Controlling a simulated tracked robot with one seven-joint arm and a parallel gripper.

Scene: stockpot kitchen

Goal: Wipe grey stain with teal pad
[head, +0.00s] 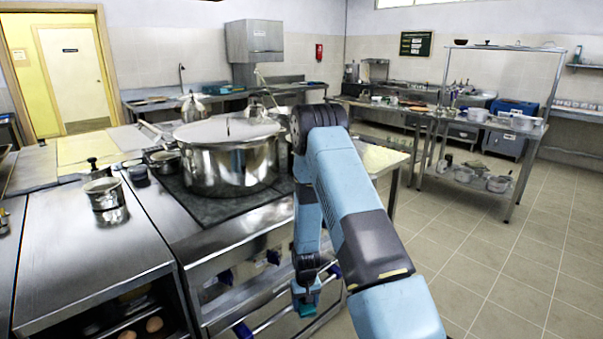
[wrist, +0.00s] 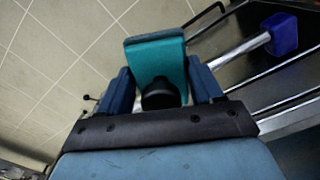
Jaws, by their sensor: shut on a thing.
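My gripper (head: 306,290) hangs low in front of the stove in the head view, beside the front rail. It is shut on the teal pad (head: 307,311), which shows just below the fingers. In the wrist view the teal pad (wrist: 156,55) is held between the two blue fingers of my gripper (wrist: 163,85), with a dark round part at its near end. I cannot make out a grey stain in either view.
A large lidded stockpot (head: 228,158) stands on the stove's dark top. A metal rail (wrist: 228,52) with a blue end block (wrist: 281,33) runs close to the pad. A small pot (head: 104,193) stands on the left counter. The tiled floor (head: 500,260) at right is clear.

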